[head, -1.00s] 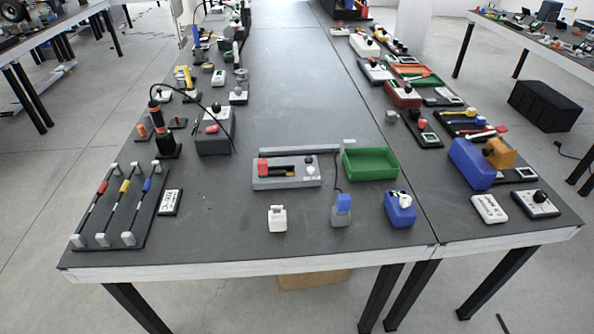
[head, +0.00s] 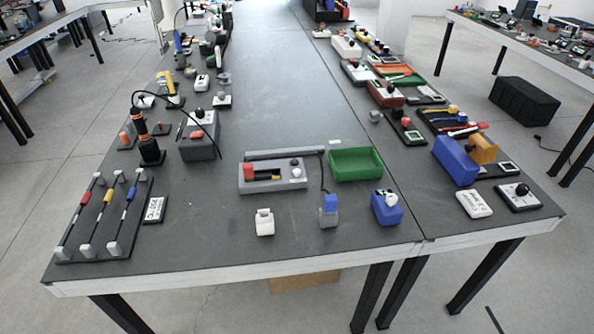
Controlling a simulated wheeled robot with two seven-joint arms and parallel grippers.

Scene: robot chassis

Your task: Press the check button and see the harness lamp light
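A grey fixture (head: 271,188) stands near the front middle of the table, with a red block (head: 249,171) and a dark slot on top. On its right end are a small dark round part (head: 294,162) and a pale round part (head: 296,172); I cannot tell for sure which is the check button or the lamp, and I see no clear glow. A grey bar (head: 284,153) lies behind it. A dark cable (head: 323,172) runs from the bar's right end to a blue-topped grey connector (head: 328,208). Neither gripper is in view.
A green tray (head: 356,176) stands right of the fixture. A white clip-like part (head: 264,222) and a blue box (head: 386,209) stand near the front edge. A rack with coloured wires (head: 105,225) is at left, a taller blue block (head: 455,160) at right. The table's middle strip is clear.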

